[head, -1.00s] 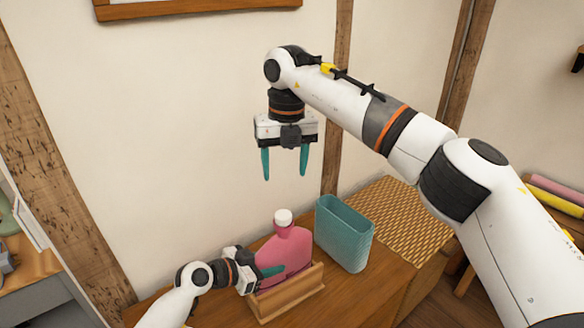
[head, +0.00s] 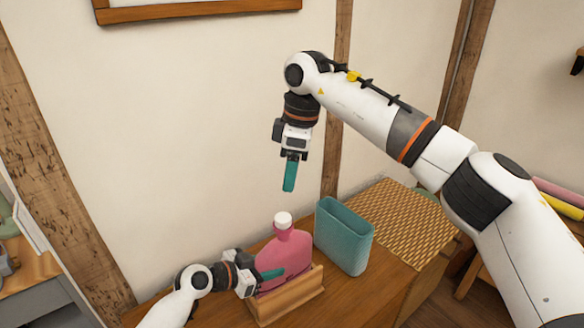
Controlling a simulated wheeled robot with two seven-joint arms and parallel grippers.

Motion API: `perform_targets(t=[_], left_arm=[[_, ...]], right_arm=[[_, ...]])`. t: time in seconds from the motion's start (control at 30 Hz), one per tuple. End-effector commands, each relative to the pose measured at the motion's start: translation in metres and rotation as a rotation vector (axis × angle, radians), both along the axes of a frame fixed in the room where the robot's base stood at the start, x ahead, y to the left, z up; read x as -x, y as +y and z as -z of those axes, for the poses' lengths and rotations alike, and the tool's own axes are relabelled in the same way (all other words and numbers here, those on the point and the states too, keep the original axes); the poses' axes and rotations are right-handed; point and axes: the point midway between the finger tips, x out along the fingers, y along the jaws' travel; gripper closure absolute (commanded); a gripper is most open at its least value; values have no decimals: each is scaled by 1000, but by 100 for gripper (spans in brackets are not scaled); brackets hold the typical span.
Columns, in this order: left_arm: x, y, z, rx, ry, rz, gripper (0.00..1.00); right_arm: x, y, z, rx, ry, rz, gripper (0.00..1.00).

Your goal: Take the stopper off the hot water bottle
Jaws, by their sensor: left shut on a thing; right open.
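The pink hot water bottle (head: 284,256) stands upright in a wooden holder (head: 290,296) on the wooden cabinet top. Its white stopper (head: 283,219) sits on the neck. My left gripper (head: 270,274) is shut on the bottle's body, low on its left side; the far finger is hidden. My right gripper (head: 289,176) is open and empty, pointing down, above the stopper and clear of it. It is seen edge-on, so its fingers overlap.
A teal open-topped container (head: 343,238) stands just right of the bottle. A woven mat (head: 400,222) lies behind it to the right. The wall is close behind. The cabinet top in front of the container is clear.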

Motion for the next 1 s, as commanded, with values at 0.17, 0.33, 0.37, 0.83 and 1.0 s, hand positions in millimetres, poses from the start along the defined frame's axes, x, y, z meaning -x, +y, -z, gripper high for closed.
perform_targets(t=[0.17,0.33,0.37,0.83,1.0], left_arm=[[0,1,0,-1,0,-1,100],[0,1,0,-1,0,-1,100],[0,1,0,-1,0,-1,100],[0,1,0,-1,0,-1,100],[0,1,0,-1,0,-1,100]], right_arm=[[0,0,4,-6,10,71,40],[0,3,26,-4,13,75,40],[0,4,32,-5,12,75,40],[-3,15,109,-4,11,73,40],[-3,16,118,-5,10,73,40]])
